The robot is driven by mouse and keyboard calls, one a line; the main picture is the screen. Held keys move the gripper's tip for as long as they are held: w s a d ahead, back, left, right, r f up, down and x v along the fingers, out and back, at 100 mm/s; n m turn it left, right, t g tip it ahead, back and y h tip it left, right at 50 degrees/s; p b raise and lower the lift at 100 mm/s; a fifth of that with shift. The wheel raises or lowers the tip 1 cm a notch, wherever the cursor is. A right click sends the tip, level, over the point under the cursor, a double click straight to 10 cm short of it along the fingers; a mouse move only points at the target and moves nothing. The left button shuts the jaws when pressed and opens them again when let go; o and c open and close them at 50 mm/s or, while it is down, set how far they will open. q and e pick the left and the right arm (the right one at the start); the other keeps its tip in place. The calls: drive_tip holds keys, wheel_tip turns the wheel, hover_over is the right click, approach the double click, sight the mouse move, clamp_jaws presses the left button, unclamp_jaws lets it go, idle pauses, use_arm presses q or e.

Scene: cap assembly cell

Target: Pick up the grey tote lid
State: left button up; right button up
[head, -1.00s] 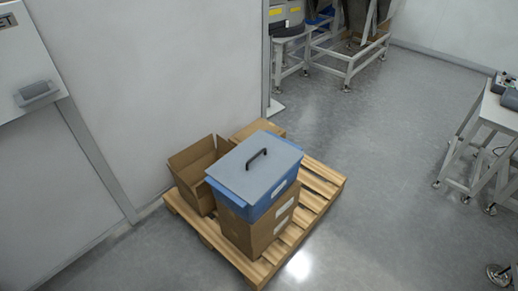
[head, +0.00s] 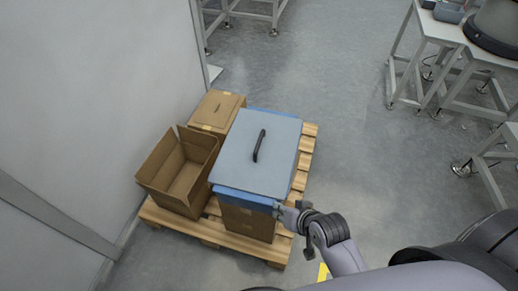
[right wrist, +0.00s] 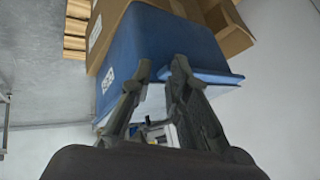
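The grey tote lid (head: 257,150) lies flat on the blue tote (head: 232,195), with its black handle (head: 259,145) upright in the middle. My right gripper (head: 281,208) is at the tote's near right corner, beside and below the lid's edge. In the right wrist view, its two fingers (right wrist: 162,66) are spread apart with nothing visible between them, in front of the blue tote (right wrist: 165,40). Contact with the tote cannot be told. My left gripper is out of view.
The tote stands on a cardboard box (head: 248,222) on a wooden pallet (head: 303,160). An open carton (head: 160,165) and a closed carton (head: 216,108) stand to its left. A white wall is further left. Metal-framed tables (head: 430,30) stand at the right; the floor between is clear.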

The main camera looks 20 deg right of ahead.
drive_tip(key=w+d+r+m+t, duration=0.1)
drive_tip(key=w+r+m+t, duration=0.4)
drive_tip(key=w+r+m, duration=0.25)
drive_tip(key=t, duration=0.1)
approach(258, 144)
drive_tip(key=shift+m+h, duration=0.3)
drive_tip(key=shift+m, duration=0.15)
drive_tip(key=x, duration=0.4)
drive_tip(key=shift+w+f+b, duration=0.15)
drive_tip(key=shift+w+b, duration=0.05)
drive_tip(key=shift+b, duration=0.2)
drive_tip(key=shift+f+x, duration=0.1)
drive_tip(key=shift+x, duration=1.3)
drive_tip(key=shift+f+x, duration=0.15)
drive_tip(key=shift+x, duration=1.3)
drive_tip(key=shift+s+a, duration=0.15)
drive_tip(key=shift+c, duration=0.2)
clamp_jaws()
